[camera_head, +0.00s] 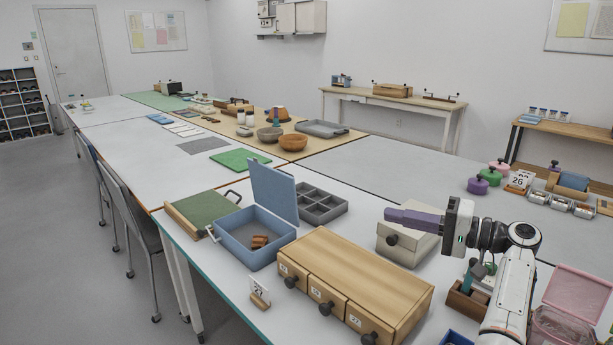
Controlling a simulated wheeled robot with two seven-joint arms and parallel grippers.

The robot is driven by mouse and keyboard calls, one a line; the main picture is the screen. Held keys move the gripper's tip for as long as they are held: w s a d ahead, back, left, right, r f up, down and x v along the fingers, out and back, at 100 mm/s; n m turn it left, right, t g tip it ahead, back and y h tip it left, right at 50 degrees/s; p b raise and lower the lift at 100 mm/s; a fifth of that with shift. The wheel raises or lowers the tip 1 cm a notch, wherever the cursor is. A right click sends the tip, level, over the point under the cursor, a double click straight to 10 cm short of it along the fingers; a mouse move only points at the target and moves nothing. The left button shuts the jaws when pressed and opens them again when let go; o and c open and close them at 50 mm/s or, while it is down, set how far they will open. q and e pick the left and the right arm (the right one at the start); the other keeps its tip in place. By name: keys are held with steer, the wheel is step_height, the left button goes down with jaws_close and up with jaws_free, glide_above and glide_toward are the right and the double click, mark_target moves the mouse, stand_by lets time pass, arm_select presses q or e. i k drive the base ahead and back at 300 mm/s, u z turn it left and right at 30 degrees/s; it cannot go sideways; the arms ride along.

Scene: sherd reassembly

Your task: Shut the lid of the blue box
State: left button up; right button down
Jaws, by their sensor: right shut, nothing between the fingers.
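The blue box (232,246) stands on the near white table with its lid (273,190) up, hinged at the far right side. A few small brown sherds (260,241) lie inside it. My right gripper (392,217) is shut, with nothing in its fingers. It points left, above a grey-white box with a dark knob, to the right of the blue box and clear of its lid. My left gripper does not show.
A wooden drawer unit (370,275) stands in front of the blue box. A grey compartment tray (323,205) lies behind the lid, and a green board (206,213) lies to the left. A pink clear box (566,310) is at lower right.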

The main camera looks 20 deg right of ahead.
mark_target(274, 190)
steer(key=z, duration=0.1)
steer(key=i, duration=1)
steer(key=u, duration=0.1)
